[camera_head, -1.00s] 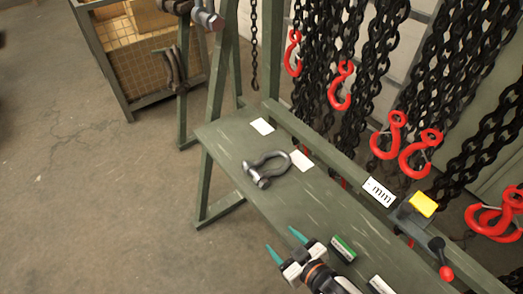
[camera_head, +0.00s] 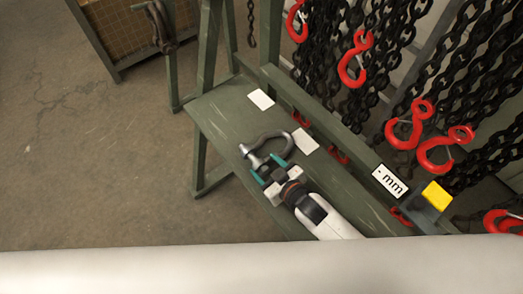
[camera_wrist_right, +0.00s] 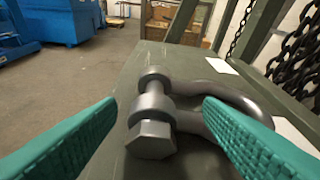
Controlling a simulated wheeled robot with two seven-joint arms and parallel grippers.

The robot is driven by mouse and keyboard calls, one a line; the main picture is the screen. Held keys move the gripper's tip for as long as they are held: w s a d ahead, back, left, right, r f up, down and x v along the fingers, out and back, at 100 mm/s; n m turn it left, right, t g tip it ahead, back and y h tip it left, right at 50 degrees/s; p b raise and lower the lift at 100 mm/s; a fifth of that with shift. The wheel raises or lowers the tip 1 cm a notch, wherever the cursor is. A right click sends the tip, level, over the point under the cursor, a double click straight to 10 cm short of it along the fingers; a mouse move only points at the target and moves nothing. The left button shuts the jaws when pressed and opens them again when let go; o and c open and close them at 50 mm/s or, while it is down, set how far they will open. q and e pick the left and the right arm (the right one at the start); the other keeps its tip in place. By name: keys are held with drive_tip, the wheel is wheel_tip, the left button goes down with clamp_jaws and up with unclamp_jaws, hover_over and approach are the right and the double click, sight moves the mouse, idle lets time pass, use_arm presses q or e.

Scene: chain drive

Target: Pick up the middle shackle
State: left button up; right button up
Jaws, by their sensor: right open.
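A grey metal bow shackle (camera_head: 250,156) lies on the green bench top (camera_head: 215,112). It is the only shackle I can see on the bench. My right gripper (camera_head: 268,169) is open, with its teal fingertips right at the pin side of the shackle. In the right wrist view the shackle (camera_wrist_right: 153,105) lies ahead, its hex bolt head and pin between the two open fingers (camera_wrist_right: 159,106); the bow runs behind the right finger. I cannot tell whether a finger touches it. My left gripper is out of view.
White labels (camera_head: 261,99) lie on the bench near the shackle. Black chains with red hooks (camera_head: 355,60) hang behind the bench. A yellow-topped part (camera_head: 437,195) sits on the back rail at right. Floor at left is open.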

sight(260, 164)
drive_tip(key=shift+w+a+f, duration=0.1)
drive_tip(key=shift+w+a, duration=0.1)
drive_tip(key=shift+w, duration=0.05)
drive_tip(key=x, duration=0.4)
drive_tip(key=shift+a, duration=0.3)
drive_tip(key=shift+w+a+f, duration=0.1)
drive_tip(key=shift+f, duration=0.1)
drive_tip(key=shift+c, duration=0.7)
drive_tip(key=c, duration=0.3)
clamp_jaws()
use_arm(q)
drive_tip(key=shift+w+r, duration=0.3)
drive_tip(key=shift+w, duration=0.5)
use_arm(e)
drive_tip(key=shift+r, duration=0.15)
